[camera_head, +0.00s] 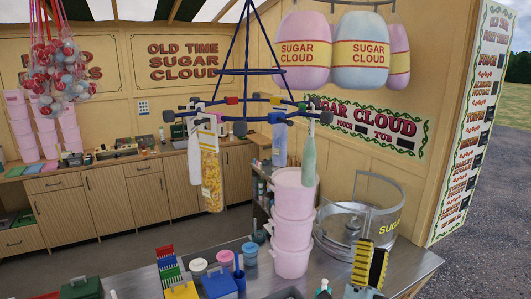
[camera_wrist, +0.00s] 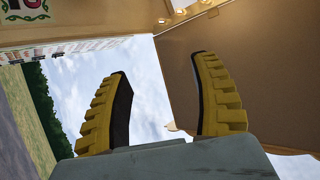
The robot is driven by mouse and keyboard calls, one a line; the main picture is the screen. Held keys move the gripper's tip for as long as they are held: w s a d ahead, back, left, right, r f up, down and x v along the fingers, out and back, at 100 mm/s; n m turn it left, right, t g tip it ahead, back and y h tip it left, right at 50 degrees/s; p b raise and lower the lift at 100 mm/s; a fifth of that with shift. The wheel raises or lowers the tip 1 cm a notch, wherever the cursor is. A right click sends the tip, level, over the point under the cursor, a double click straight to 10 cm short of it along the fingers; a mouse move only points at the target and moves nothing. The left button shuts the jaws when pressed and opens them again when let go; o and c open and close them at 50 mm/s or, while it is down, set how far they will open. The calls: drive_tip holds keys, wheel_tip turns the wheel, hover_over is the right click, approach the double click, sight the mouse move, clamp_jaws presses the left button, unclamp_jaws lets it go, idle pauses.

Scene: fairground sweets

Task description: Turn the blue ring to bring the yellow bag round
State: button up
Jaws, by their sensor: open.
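The blue ring (camera_head: 246,119) hangs level from blue rods in the upper middle of the head view, with clips around its rim. The yellow bag (camera_head: 211,181) hangs from its near left part. A white bag (camera_head: 195,158) hangs just left of it. A blue bag (camera_head: 279,145) and a green bag (camera_head: 309,155) hang at the right side. My gripper (camera_head: 371,255) is at the lower right, well below and right of the ring, touching none of these. In the wrist view its yellow fingers (camera_wrist: 161,66) are apart with nothing between them.
Stacked pink tubs (camera_head: 292,220) stand on the counter (camera_head: 330,276) between my gripper and the ring. A round sugar machine (camera_head: 355,225) with a clear guard stands behind my gripper. Large Sugar Cloud bags (camera_head: 362,50) hang at upper right. Small tubs and boxes crowd the front counter.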

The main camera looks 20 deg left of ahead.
drive_tip(key=w+a+r+n+g+y+b, duration=0.1)
drive_tip(key=w+a+r+g+y+b, duration=0.15)
drive_tip(key=a+r+y, duration=0.45)
drive_tip(key=w+a+r+n+g+y+b, duration=0.1)
drive_tip(key=w+a+r+g+y+b, duration=0.25)
drive_tip(key=r, duration=0.55)
drive_tip(key=n+g+y+p, duration=0.3)
drive_tip(key=g+y, duration=0.3)
drive_tip(key=g, duration=0.2)
approach(243, 130)
drive_tip(key=x, duration=0.9)
drive_tip(key=shift+w+a, duration=0.15)
drive_tip(key=shift+a, duration=0.05)
drive_tip(key=shift+x, duration=0.95)
